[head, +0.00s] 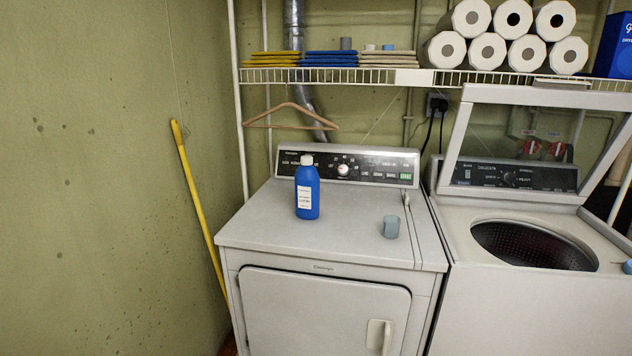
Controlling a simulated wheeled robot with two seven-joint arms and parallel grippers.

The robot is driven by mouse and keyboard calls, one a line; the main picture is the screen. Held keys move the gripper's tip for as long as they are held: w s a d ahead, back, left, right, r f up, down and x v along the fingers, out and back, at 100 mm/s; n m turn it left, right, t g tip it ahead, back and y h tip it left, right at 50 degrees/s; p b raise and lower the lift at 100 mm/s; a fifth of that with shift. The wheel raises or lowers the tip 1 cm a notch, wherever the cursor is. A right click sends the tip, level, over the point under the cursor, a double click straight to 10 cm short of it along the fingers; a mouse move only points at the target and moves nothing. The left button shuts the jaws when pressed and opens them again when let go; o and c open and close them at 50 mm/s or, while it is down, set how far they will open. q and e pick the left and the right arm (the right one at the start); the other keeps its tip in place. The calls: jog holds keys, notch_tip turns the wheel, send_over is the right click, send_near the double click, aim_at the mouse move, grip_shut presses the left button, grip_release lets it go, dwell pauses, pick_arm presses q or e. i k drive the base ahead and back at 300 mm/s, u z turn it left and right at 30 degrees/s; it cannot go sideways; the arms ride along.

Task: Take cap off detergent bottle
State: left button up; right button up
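The detergent bottle (307,189) is blue with a white label and stands upright on top of the dryer (270,240), left of its middle. Its white cap (307,160) sits on the bottle's neck. Neither of my grippers shows in the head view.
A grey-blue cup (391,227) stands right of the bottle on the dryer. The washer (540,310) at the right has its lid up and its drum open. A wire shelf (340,76) above holds folded cloths and paper rolls (512,19). A yellow pole (200,205) leans at the left wall.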

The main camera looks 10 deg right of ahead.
aim_at(307, 179)
jog(key=z, duration=0.2)
jog(key=i, duration=1.4)
jog(key=z, duration=0.2)
